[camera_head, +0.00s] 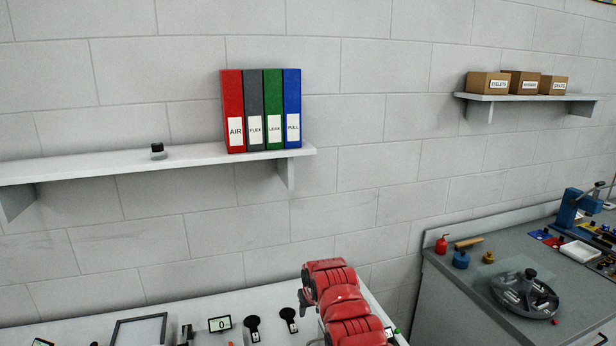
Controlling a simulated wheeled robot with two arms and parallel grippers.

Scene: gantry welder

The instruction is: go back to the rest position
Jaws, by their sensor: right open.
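My right arm, red and ribbed, comes up from the bottom edge, right of the middle. My right gripper (314,318) is at its left side, low over the white bench (270,310); its fingers are largely hidden by the arm and the frame edge. Nothing held shows. My left gripper is not in view.
The bench holds a dark frame (139,331), a small display (220,324) and two black items (253,328). Above it, a shelf (200,158) carries binders (262,110). A grey bench (480,255) with a round tray (524,292) is at right. Boxes (488,85) sit on another shelf.

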